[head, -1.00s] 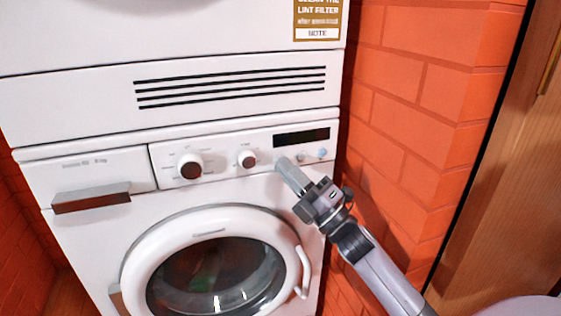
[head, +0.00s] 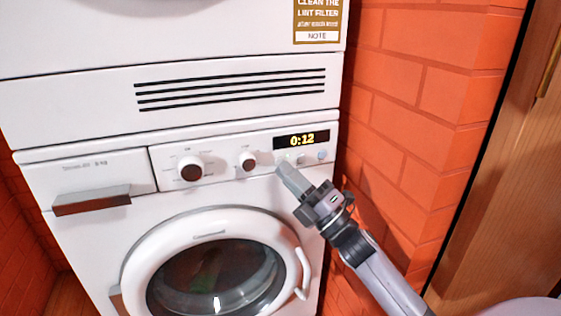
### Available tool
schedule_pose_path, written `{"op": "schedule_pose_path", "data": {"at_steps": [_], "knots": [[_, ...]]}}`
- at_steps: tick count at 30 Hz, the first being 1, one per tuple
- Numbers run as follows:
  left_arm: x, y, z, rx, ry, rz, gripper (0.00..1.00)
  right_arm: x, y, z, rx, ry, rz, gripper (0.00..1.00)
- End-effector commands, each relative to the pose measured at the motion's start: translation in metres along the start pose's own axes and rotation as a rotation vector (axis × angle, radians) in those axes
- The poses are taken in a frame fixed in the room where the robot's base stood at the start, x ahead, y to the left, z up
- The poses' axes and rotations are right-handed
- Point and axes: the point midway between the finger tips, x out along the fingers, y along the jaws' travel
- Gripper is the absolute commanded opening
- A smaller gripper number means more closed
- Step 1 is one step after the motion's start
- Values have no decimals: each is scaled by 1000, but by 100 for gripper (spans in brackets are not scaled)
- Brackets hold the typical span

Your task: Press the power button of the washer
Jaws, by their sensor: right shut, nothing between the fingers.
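The white washer (head: 95,230) stands in front of me, its round door (head: 215,275) closed. Its control panel has two knobs, and a display (head: 302,140) that is lit and reads 0:12. Small buttons sit below the display; a bluish one (head: 321,155) shows at the right. My right gripper (head: 284,167) is shut and empty, its fingertips at the panel just below the display's left end. The fingertips hide part of the button row, and I cannot tell whether they touch it. My left gripper is not in view.
Another white appliance (head: 60,110) with dark vent slots is directly above the washer. A drawer handle (head: 91,200) juts out at the left and a door handle (head: 302,275) at the right. An orange brick wall (head: 405,130) stands close on the right, beside a wooden panel (head: 510,190).

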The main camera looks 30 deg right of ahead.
Motion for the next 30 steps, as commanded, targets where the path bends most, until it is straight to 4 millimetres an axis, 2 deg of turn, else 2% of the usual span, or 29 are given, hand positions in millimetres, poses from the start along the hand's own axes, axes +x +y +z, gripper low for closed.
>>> {"op": "schedule_pose_path", "data": {"at_steps": [11, 30], "knots": [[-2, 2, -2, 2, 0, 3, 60, -3, 3, -3, 0, 0, 1, 0], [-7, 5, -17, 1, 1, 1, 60, -43, 32, -31, 0, 0, 1, 0]]}}
